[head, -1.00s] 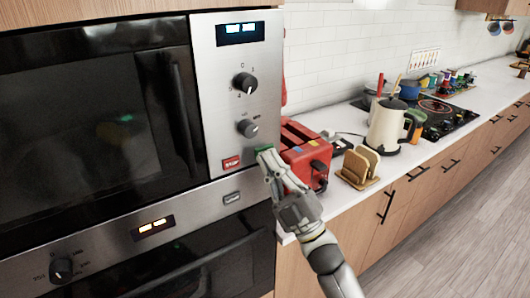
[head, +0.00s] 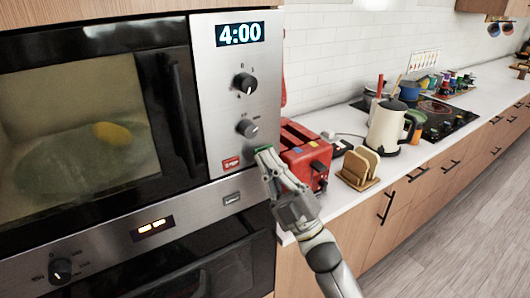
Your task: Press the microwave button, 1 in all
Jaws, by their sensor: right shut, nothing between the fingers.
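The microwave (head: 200,100) is built into the cabinet at the left, with its door shut. Its window is lit and a yellow item (head: 113,134) shows inside. The display (head: 240,34) reads 4:00. Two knobs sit below the display. A red button (head: 232,163) is low on the panel, and a green button (head: 262,149) is at the panel's lower right edge, partly hidden by my right gripper. My right gripper (head: 267,158) is shut and empty, its fingertips at the green button; whether they touch is hard to tell. My left gripper is not in view.
A red toaster (head: 303,152) stands on the counter just right of my right gripper. A rack with bread slices (head: 358,168), a white kettle (head: 386,127) and a stove (head: 440,112) are farther right. An oven (head: 180,265) lies below the microwave.

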